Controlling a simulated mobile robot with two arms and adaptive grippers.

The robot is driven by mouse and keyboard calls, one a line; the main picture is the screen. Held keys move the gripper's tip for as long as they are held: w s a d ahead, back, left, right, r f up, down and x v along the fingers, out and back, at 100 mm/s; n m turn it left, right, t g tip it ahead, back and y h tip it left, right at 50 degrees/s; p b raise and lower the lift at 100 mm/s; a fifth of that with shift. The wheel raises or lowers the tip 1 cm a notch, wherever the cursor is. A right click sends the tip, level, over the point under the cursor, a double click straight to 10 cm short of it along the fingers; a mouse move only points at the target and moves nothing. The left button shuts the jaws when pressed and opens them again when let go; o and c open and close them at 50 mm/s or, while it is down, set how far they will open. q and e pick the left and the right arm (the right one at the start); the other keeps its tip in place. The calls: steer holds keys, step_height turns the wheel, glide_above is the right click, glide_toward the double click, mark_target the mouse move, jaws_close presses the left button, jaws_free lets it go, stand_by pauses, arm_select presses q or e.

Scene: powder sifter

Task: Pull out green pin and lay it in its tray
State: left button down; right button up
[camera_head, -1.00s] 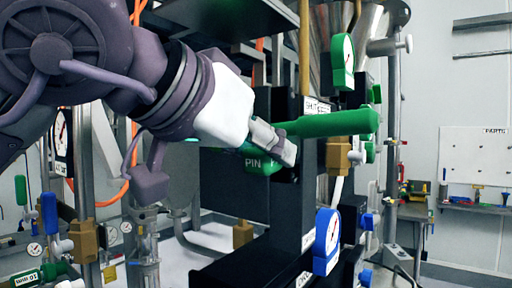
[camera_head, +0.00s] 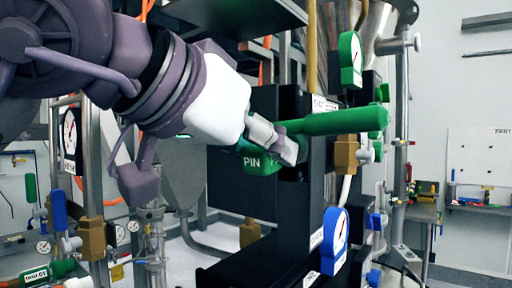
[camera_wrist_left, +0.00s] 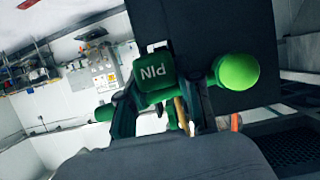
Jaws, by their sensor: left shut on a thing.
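The green pin (camera_head: 262,165) has a block marked PIN and sits at the dark upright frame in the middle of the head view. My left gripper (camera_head: 287,149) is shut on it, coming in from the upper left. In the left wrist view the PIN block (camera_wrist_left: 155,78) shows between the gripper's fingers (camera_wrist_left: 160,108). A long green handle (camera_head: 338,121) extends right, just beyond the fingertips. The pin's shaft is hidden, so I cannot tell how deep it sits. I cannot make out its tray. My right gripper is not in view.
A green gauge (camera_head: 350,60) and a blue gauge (camera_head: 334,241) stand right of the gripper. A brass fitting (camera_head: 346,153) lies below the handle. Pipes and valves crowd the left. A workbench with a board (camera_head: 480,155) stands far right.

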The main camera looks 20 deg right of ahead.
arm_select(q)
steer(key=shift+s+a, duration=0.45)
steer(key=shift+a, duration=0.15)
steer(key=shift+s+a, duration=0.2)
steer(key=shift+a, duration=0.05)
stand_by(0.3)
steer(key=shift+s+a, duration=0.2)
steer(key=shift+a, duration=0.05)
steer(key=shift+s+a+b, duration=0.4)
steer(key=shift+s+a, duration=0.45)
steer(key=shift+a, duration=0.25)
steer(key=shift+s+a, duration=0.65)
steer(key=shift+a, duration=0.2)
stand_by(0.4)
steer(key=s+a, duration=0.1)
steer(key=a, duration=0.1)
steer(key=s+a, duration=0.2)
steer(key=shift+s+a, duration=0.3)
stand_by(0.5)
